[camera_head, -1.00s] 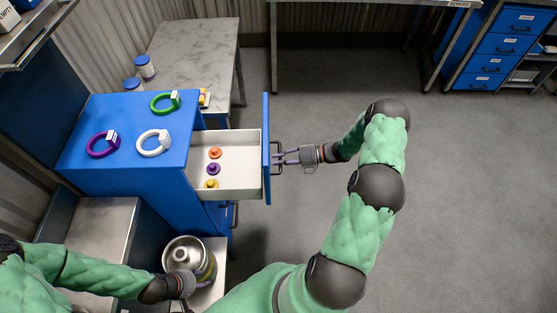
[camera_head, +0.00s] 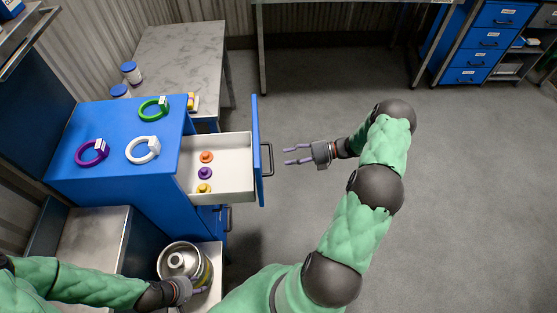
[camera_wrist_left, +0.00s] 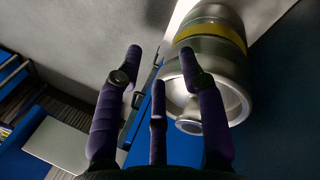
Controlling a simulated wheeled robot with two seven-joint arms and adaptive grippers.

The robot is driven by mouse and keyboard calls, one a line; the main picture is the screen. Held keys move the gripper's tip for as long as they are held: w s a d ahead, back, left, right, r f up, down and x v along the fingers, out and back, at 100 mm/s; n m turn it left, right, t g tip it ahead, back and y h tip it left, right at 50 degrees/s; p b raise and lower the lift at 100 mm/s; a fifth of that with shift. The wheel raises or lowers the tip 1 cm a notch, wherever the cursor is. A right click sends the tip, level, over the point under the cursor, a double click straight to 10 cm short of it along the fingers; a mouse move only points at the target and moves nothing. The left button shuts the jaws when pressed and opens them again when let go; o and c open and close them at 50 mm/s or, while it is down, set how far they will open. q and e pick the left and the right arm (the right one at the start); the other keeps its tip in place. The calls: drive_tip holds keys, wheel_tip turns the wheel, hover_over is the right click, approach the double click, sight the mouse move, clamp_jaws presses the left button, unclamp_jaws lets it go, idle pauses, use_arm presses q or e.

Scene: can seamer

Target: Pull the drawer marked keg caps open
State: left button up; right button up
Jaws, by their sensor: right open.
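The blue cabinet's top drawer (camera_head: 238,148) stands pulled out to the right in the head view. Its white inside shows an orange cap (camera_head: 206,157), a purple cap (camera_head: 205,173) and a yellow cap (camera_head: 204,188). The drawer's marking cannot be read from here. Its dark handle (camera_head: 270,160) is on the blue front. My right gripper (camera_head: 286,155) is open and empty, a little to the right of the handle and apart from it. My left gripper (camera_head: 204,287) is beside the keg, and its fingers are spread in the left wrist view (camera_wrist_left: 160,75).
A steel keg (camera_head: 180,262) stands below the cabinet; it also shows in the left wrist view (camera_wrist_left: 222,60). Green (camera_head: 153,109), white (camera_head: 142,150) and purple (camera_head: 92,153) rings lie on the cabinet top. A grey table (camera_head: 180,55) stands behind. The floor on the right is clear.

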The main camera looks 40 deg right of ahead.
drive_tip(key=shift+v, duration=2.2)
